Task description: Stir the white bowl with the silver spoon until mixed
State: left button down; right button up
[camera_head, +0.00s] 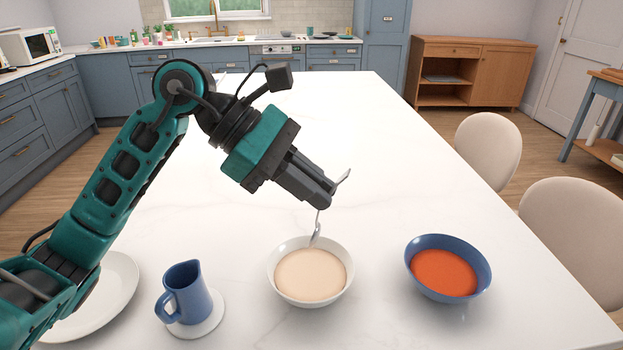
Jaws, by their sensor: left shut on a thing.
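The white bowl (274,286) stands upright on the white table and holds a smooth beige mixture (310,275). My left gripper (327,199) is above the bowl's far rim, pointing down and to the right. It is shut on the silver spoon (316,231). One end of the spoon sticks out above the fingers, and the other reaches down to the far inner side of the bowl. Whether its tip is in the mixture is hard to tell. My right gripper is not in view.
A blue bowl (483,277) with orange-red contents stands to the right. A blue jug (190,292) stands on a white coaster (215,322) to the left, beside a white plate (118,291) partly behind my arm. The far table is clear. Beige chairs (487,146) line the right edge.

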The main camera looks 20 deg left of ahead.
aim_at(312, 240)
pick_arm(q)
notch_tip(312, 240, down, 9)
jog(key=b, duration=0.7)
jog(key=shift+r, duration=0.15)
jog(key=shift+a+f+b, duration=0.1)
jog(key=shift+f+b, duration=0.15)
jog(key=shift+b, duration=0.15)
jog(key=shift+w+a+f+b, duration=0.15)
jog(key=shift+f+b, duration=0.1)
jog(key=shift+b, duration=0.05)
